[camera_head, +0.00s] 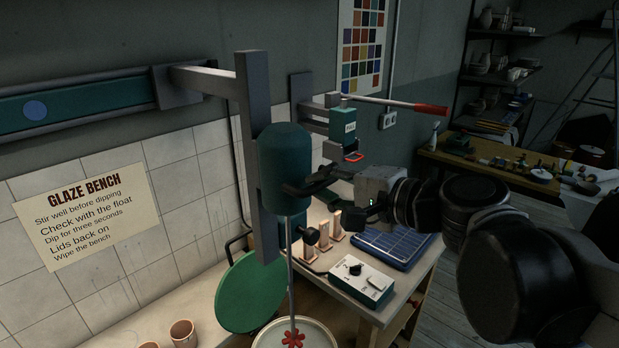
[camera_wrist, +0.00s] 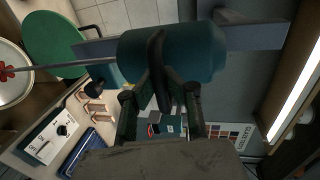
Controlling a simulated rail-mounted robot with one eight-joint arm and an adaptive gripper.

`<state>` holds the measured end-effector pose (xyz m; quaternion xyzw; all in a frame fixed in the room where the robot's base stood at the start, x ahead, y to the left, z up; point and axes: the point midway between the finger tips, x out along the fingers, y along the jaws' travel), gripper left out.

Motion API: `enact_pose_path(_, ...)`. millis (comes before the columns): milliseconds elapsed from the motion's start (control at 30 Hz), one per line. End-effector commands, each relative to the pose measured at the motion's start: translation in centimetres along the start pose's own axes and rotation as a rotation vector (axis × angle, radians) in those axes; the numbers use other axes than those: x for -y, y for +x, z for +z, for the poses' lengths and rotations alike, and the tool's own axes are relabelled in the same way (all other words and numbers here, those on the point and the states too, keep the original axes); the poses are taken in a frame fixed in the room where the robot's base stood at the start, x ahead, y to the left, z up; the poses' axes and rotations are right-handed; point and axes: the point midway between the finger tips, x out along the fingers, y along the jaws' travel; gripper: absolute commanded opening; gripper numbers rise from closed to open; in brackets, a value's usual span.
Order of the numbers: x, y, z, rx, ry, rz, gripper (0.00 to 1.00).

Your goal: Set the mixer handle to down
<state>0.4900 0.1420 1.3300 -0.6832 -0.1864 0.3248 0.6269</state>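The mixer (camera_head: 284,150) is a dark green motor body on a vertical grey rail. Its thin shaft (camera_head: 291,270) runs down to a red stirrer (camera_head: 293,339). In the wrist view the mixer body (camera_wrist: 188,56) lies across the picture. A dark curved mixer handle (camera_wrist: 157,62) stands out from the body, between my fingertips. My gripper (camera_wrist: 158,78) appears shut on this handle, with one finger at each side. In the head view my gripper (camera_head: 300,188) reaches the body's lower right side, and the handle is hard to make out against the dark fingers.
A green labelled box (camera_head: 343,127) and a red-tipped lever (camera_head: 430,109) are close above my gripper. Below are a white control box (camera_head: 351,281), a blue tray (camera_head: 393,250), and wooden stands (camera_head: 323,236). A round green lid (camera_head: 240,295) leans beside a white bucket (camera_head: 318,333).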

Motion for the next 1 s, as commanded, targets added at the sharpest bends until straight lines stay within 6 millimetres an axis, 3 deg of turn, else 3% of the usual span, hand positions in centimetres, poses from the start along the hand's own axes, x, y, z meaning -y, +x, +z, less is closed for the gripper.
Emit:
enact_pose_path(267, -3.3, 0.7, 0.0, 0.000, -0.001, 0.001, 0.00)
enact_pose_path(700, -13.3, 2.8, 0.1, 0.000, -0.001, 0.001, 0.00)
enact_pose_path(1000, -17.7, 3.8, 0.1, 0.000, -0.001, 0.001, 0.00)
